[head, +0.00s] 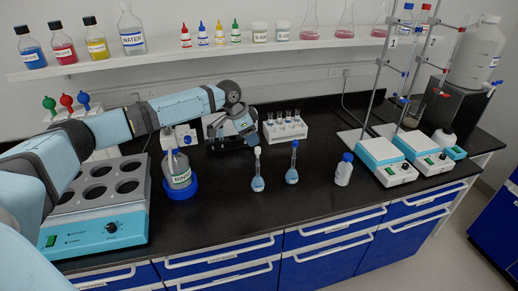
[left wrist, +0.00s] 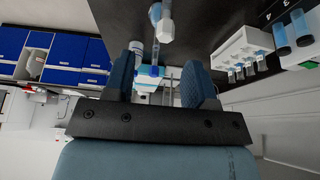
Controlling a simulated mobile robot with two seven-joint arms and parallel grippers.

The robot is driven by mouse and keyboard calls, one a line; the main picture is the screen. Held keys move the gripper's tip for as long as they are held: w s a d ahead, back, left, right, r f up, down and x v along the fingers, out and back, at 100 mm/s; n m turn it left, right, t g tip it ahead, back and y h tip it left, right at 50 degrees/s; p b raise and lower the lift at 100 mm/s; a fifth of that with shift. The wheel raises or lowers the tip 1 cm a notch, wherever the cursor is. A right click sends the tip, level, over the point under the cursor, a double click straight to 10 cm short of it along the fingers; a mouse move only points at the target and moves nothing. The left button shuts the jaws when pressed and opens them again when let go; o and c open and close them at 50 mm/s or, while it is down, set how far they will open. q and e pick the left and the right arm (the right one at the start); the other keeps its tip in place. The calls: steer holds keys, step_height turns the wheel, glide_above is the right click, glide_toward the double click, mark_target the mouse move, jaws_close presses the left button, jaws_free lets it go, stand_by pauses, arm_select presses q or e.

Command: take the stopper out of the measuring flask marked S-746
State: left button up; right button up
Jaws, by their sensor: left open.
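Two small measuring flasks with blue liquid stand upright on the black bench in the head view. The left flask (head: 257,183) has a white stopper (head: 257,151); the right flask (head: 292,176) has a blue stopper (head: 295,144). Their markings are too small to read, so I cannot tell which is S-746. My left gripper (head: 247,133) is open and empty, behind and slightly left of the white-stoppered flask. In the left wrist view its fingers (left wrist: 160,82) are spread apart, with a white stopper (left wrist: 165,31) ahead, beyond the fingertips. My right gripper is not in view.
A tube rack (head: 285,130) stands close behind the flasks. A rinse bottle (head: 179,172) is left, and a white blue-capped bottle (head: 344,171) right. Hotplates (head: 385,160) with stands are further right. A bottle shelf (head: 220,50) hangs above. The bench front is clear.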

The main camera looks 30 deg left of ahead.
mark_target(257, 148)
arm_select(q)
steer(key=x, duration=0.2)
steer(key=p+x, duration=0.1)
steer(key=x, duration=0.4)
steer(key=shift+w+a+f, duration=0.2)
steer(key=shift+w+a, duration=0.05)
steer(key=shift+c, duration=0.5)
jaws_close()
